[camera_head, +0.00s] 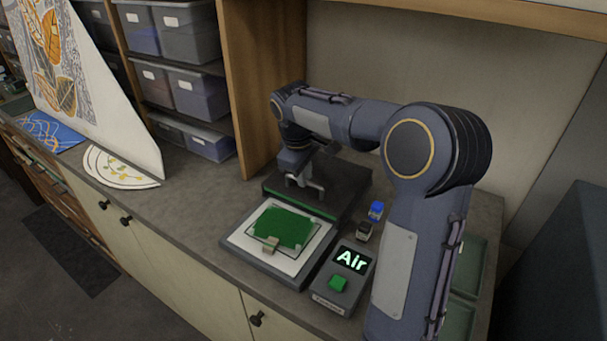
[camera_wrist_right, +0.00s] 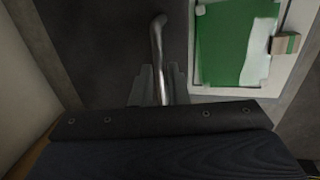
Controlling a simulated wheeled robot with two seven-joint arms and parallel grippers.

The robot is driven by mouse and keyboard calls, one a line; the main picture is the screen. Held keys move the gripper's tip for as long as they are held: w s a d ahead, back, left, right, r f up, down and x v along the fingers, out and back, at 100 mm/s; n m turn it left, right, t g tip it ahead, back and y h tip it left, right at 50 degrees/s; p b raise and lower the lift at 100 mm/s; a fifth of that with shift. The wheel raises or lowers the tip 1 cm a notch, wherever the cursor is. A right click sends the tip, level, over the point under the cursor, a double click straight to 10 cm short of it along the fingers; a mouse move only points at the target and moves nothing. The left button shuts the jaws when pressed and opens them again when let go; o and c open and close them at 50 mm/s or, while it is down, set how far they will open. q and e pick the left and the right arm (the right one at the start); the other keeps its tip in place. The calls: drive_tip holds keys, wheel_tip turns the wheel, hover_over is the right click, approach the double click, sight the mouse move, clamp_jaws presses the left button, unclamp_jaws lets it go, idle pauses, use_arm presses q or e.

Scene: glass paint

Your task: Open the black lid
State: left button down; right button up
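The black lid (camera_head: 345,180) is a dark flat slab behind the white platen (camera_head: 257,256), with a thin green strip along its front edge. It lies flat or nearly so. In the right wrist view the lid (camera_wrist_right: 110,50) fills the middle, with a bent metal handle (camera_wrist_right: 157,45) on it. My right gripper (camera_head: 305,188) points down at the lid. In the wrist view its two fingers (camera_wrist_right: 160,88) stand close on both sides of the handle, seemingly shut on it. My left gripper is not in view.
A control box (camera_head: 347,276) reading "Air" with a green button stands to the right. Small blue (camera_head: 376,210) and dark (camera_head: 363,231) items stand behind it.

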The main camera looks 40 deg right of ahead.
drive_tip(key=o, duration=0.3)
drive_tip(key=r, duration=0.2)
drive_tip(key=a+r, duration=0.1)
drive_tip(key=r, duration=0.4)
drive_tip(key=shift+s+a+r+b, duration=0.25)
drive_tip(key=shift+s+r+b, duration=0.05)
drive_tip(key=shift+r, duration=0.05)
